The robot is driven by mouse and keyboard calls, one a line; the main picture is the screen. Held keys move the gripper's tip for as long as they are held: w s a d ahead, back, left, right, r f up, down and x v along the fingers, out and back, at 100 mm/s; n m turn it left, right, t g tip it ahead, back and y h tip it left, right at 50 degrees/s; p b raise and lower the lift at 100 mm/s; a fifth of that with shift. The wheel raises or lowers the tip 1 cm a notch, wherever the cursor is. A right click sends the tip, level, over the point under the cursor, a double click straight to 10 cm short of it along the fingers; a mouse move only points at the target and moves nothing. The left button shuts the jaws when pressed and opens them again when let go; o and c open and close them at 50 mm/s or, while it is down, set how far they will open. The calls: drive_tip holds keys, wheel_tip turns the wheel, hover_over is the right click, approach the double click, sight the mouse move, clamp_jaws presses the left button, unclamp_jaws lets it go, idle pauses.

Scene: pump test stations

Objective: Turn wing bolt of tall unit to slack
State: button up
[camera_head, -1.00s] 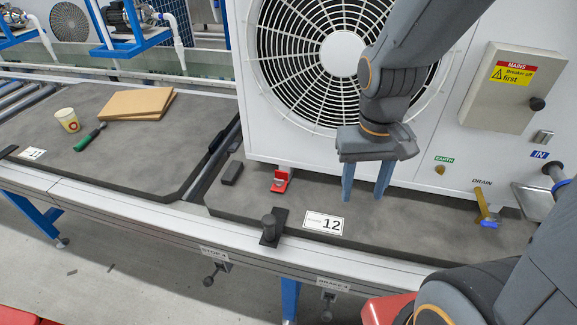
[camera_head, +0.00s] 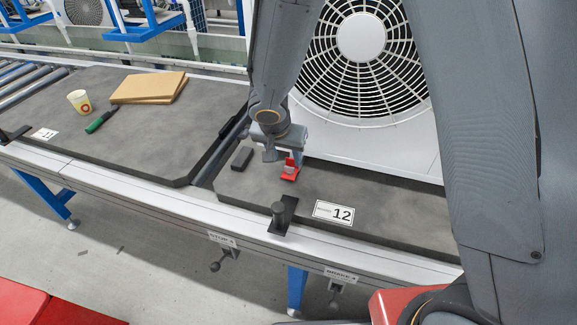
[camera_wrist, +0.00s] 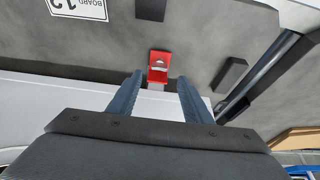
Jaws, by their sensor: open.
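The tall unit (camera_head: 375,155) is a white cabinet with a big round fan grille. It stands on the grey board marked 12 (camera_head: 390,208). A small red bracket (camera_head: 290,172) sits on the board at the unit's front left foot. A small pale piece on the bracket may be the wing bolt, but its wings and angle cannot be made out. My gripper (camera_head: 283,157) is pointing down right at the bracket. In the wrist view my gripper (camera_wrist: 160,80) is open, and the red bracket (camera_wrist: 160,62) lies between and just beyond the fingertips, with no clear contact.
A dark block (camera_head: 242,157) lies left of the bracket. A black stop post (camera_head: 279,218) stands at the bench's front rail. The left board (camera_head: 150,135) carries a cup (camera_head: 79,102), a green-handled tool (camera_head: 100,122) and brown card sheets (camera_head: 148,88).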

sight(289, 167)
drive_tip(key=x, duration=0.7)
drive_tip(key=shift+s, duration=0.1)
drive_tip(key=shift+c, duration=0.2)
drive_tip(key=shift+b, duration=0.4)
drive_tip(key=c, duration=1)
